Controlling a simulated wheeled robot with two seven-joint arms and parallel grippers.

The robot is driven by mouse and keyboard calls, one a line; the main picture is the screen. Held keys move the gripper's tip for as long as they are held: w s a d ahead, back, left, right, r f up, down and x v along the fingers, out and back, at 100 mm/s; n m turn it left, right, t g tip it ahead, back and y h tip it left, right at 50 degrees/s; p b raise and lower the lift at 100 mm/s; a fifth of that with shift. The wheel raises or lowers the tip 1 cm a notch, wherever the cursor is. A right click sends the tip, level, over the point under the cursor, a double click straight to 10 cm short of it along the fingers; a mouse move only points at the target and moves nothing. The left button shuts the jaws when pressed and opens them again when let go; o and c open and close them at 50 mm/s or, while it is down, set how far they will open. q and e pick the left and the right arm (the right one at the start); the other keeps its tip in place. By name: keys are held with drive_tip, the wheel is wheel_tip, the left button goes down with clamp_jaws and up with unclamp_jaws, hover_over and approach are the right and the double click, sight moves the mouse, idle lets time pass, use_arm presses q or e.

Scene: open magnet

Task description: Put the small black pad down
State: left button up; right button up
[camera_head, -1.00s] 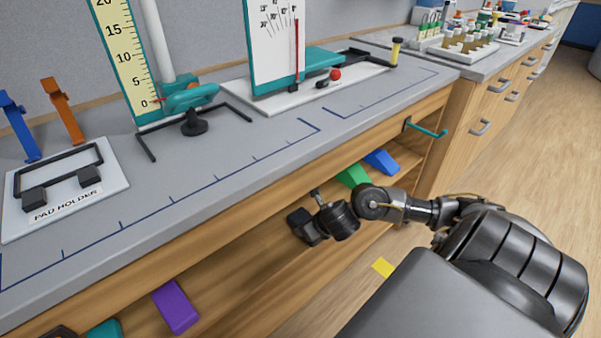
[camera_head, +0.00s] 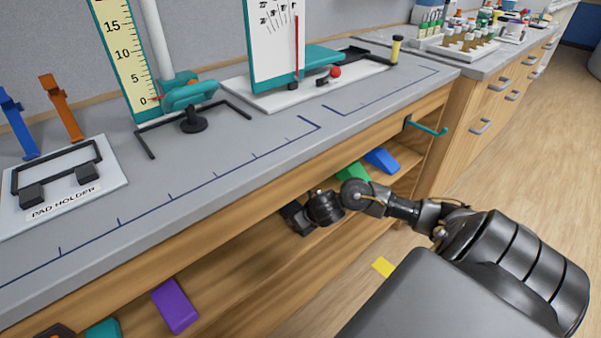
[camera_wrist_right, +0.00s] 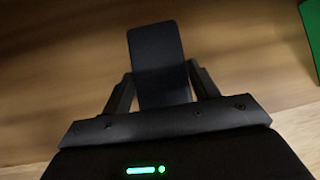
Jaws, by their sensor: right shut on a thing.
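The small black pad (camera_wrist_right: 157,62) shows in the right wrist view as a dark upright slab between the fingers. My right gripper (camera_wrist_right: 162,85) is shut on it. In the head view my right gripper (camera_head: 297,217) reaches into the open shelf space under the bench top, and the pad cannot be told apart from the dark gripper there. Wooden surface shows behind the pad; I cannot tell whether the pad touches it. A white pad holder (camera_head: 107,190) with a black frame and black blocks sits on the bench at the left. My left gripper is not in view.
On the shelf are a green block (camera_head: 352,171) and a blue block (camera_head: 381,160) right of my gripper, and a purple block (camera_head: 175,306) to the left. A teal hook (camera_head: 427,129) sticks out at the right.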

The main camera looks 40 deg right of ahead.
drive_tip(key=o, duration=1.1)
drive_tip(key=shift+c, duration=0.2)
drive_tip(key=shift+r, duration=0.1)
